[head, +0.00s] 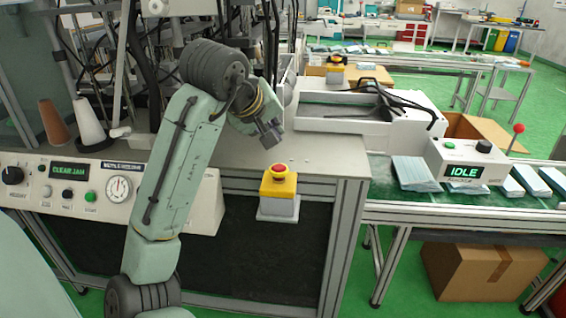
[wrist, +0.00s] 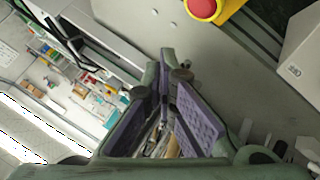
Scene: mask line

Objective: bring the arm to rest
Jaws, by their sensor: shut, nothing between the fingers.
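My arm, pale green with dark joints, rises from the lower left of the head view and bends at a raised elbow. My gripper (head: 270,134) hangs at its end, above the grey machine top (head: 245,152) and a little behind the yellow box with the red stop button (head: 279,185). In the wrist view my gripper (wrist: 167,75) shows its purple finger pads close together, with nothing held. The red stop button (wrist: 203,7) shows at the top of that view, apart from the fingers.
A panel (head: 105,192) with a lit "CLEAR JAM" display is at the left. Two thread cones (head: 88,123) stand behind it. A green conveyor (head: 405,203) with mask stacks and an "IDLE" box (head: 465,165) is at the right. A cardboard box (head: 480,270) sits below.

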